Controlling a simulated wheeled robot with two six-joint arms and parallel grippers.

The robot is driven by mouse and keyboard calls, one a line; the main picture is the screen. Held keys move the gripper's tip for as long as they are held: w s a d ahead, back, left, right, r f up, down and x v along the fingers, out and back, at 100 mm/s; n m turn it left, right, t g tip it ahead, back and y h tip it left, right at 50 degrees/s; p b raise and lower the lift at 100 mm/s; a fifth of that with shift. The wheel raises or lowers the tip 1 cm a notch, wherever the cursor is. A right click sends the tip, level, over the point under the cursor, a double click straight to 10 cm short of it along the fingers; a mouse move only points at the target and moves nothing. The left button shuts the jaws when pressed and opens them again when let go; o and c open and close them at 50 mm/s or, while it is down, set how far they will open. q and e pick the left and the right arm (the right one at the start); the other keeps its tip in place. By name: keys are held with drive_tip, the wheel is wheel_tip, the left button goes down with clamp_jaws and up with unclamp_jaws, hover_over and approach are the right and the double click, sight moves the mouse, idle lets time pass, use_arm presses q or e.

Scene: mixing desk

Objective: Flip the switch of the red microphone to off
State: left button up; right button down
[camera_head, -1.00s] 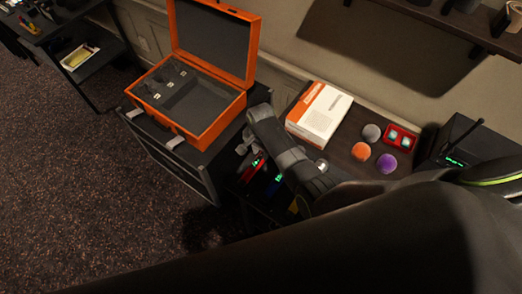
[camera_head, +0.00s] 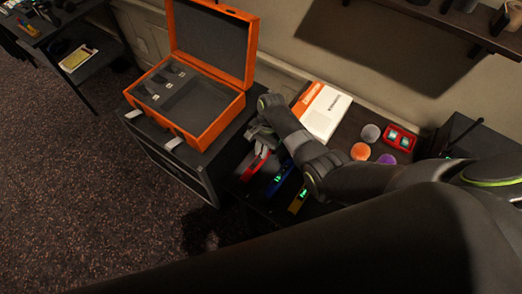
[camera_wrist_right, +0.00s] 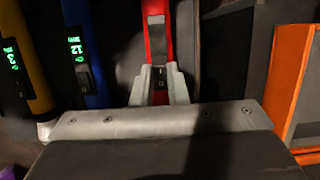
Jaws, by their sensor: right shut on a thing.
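The red microphone (camera_head: 249,169) lies beside the orange case in the head view, partly covered by my right gripper. My right gripper (camera_head: 262,146) is shut on it. In the wrist view, the fingers of my right gripper (camera_wrist_right: 159,90) sit on either side of the red microphone (camera_wrist_right: 156,40). Its small dark switch (camera_wrist_right: 159,77) shows between the fingers; I cannot tell its position. My left gripper is not in view.
A blue microphone (camera_wrist_right: 88,60) and a yellow microphone (camera_wrist_right: 30,60) lie left of the red one in the wrist view. An open orange case (camera_head: 222,122) stands at left in the head view. A white-orange box (camera_head: 325,112) and several round foam covers (camera_head: 361,151) lie on the desk.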

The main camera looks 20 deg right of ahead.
drive_tip(key=c, duration=1.4)
unclamp_jaws()
drive_tip(key=shift+c, duration=0.2)
drive_tip(key=shift+r, duration=0.1)
drive_tip(key=v, duration=1.7)
